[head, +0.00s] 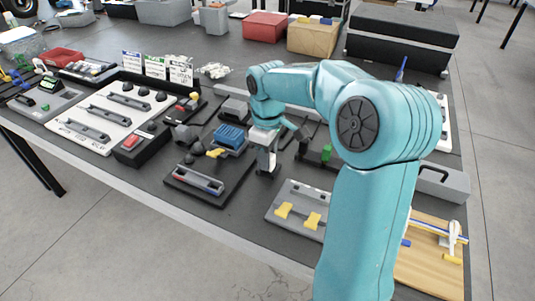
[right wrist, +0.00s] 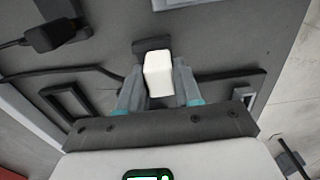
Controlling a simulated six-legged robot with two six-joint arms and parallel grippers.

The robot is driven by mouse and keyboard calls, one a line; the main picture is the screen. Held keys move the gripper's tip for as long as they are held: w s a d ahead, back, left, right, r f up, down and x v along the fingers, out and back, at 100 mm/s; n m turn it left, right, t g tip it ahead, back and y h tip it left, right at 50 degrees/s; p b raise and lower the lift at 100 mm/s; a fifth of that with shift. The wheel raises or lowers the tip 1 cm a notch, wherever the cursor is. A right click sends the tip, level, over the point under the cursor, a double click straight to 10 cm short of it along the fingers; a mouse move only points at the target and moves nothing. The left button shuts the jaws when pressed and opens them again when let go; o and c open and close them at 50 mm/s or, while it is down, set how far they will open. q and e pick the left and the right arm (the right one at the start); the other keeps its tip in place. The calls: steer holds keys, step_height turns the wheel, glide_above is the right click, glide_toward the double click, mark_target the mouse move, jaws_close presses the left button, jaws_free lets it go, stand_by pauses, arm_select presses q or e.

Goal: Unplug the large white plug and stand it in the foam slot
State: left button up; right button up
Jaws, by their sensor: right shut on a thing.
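My right gripper (head: 268,168) reaches down over the middle of the table in the head view. In the right wrist view my right gripper (right wrist: 159,88) is shut on a large white plug (right wrist: 158,72), with one finger on each side of it. A dark block (right wrist: 151,44) lies just beyond the plug. I cannot tell whether the plug still touches anything beneath it. In the head view the plug cannot be made out at the gripper. I cannot tell which part is the foam slot. My left gripper is not in view.
In the right wrist view a black plug (right wrist: 50,37) with a cable lies at upper left, and a dark framed opening (right wrist: 66,103) is at left. In the head view a blue ribbed block (head: 230,137) and a dark tray (head: 208,186) stand left of the gripper. A grey plate (head: 297,207) with yellow pieces is in front.

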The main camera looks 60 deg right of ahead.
steer(key=shift+f, duration=0.3)
steer(key=o, duration=1.1)
steer(key=shift+r, duration=0.1)
steer(key=shift+r, duration=0.1)
step_height(320, 180, up, 16)
steer(key=p, duration=0.4)
steer(key=shift+p, duration=0.3)
steer(key=shift+r, duration=0.1)
